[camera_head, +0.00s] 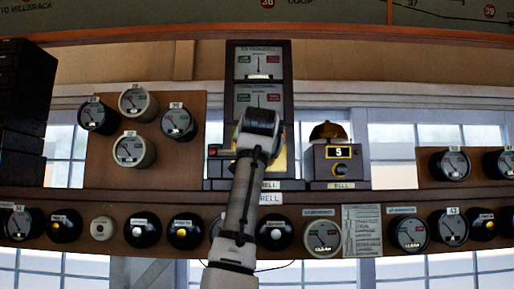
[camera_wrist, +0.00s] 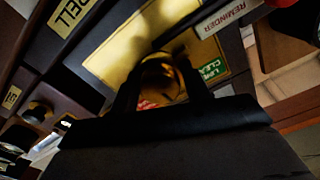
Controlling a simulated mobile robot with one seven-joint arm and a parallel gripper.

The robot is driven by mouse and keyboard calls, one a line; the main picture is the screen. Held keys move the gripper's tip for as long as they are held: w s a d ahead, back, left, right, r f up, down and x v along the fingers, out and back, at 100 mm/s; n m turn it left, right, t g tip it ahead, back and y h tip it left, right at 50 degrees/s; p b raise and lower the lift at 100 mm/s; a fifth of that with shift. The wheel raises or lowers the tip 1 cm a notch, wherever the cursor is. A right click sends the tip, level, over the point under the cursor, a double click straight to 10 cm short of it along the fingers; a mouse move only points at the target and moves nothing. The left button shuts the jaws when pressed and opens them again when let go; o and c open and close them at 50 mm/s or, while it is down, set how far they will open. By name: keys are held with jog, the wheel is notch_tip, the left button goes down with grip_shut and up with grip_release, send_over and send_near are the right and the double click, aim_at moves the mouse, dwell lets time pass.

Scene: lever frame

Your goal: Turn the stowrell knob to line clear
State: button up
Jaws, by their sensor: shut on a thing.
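The stowrell instrument is a tall dark case (camera_head: 237,73) with two dials, in the middle of the head view. Its lower label ends in "RELL", partly behind my arm. In the wrist view the round brass knob (camera_wrist: 158,68) sits on a bright brass plate (camera_wrist: 125,60). The two dark fingers of my gripper (camera_wrist: 162,85) are shut around it, one on each side. A green "LINE CLEAR" label (camera_wrist: 211,69) is just right of the knob, and a bit of red shows below it. In the head view my wrist hides the knob. The knob's pointing direction is unclear.
A bell box (camera_head: 338,164) stands right of the case on the same shelf. A "REMINDER" label (camera_wrist: 222,18) is close by the plate. Several round gauges and black plungers line the rail below. A panel of gauges (camera_head: 104,158) is at left.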

jog(key=shift+c, duration=0.6)
jog(key=shift+n, duration=2)
jog(key=n, duration=0.3)
jog(key=o, duration=1.4)
jog(key=shift+c, duration=0.2)
jog(key=o, duration=0.3)
jog(key=shift+d, duration=0.15)
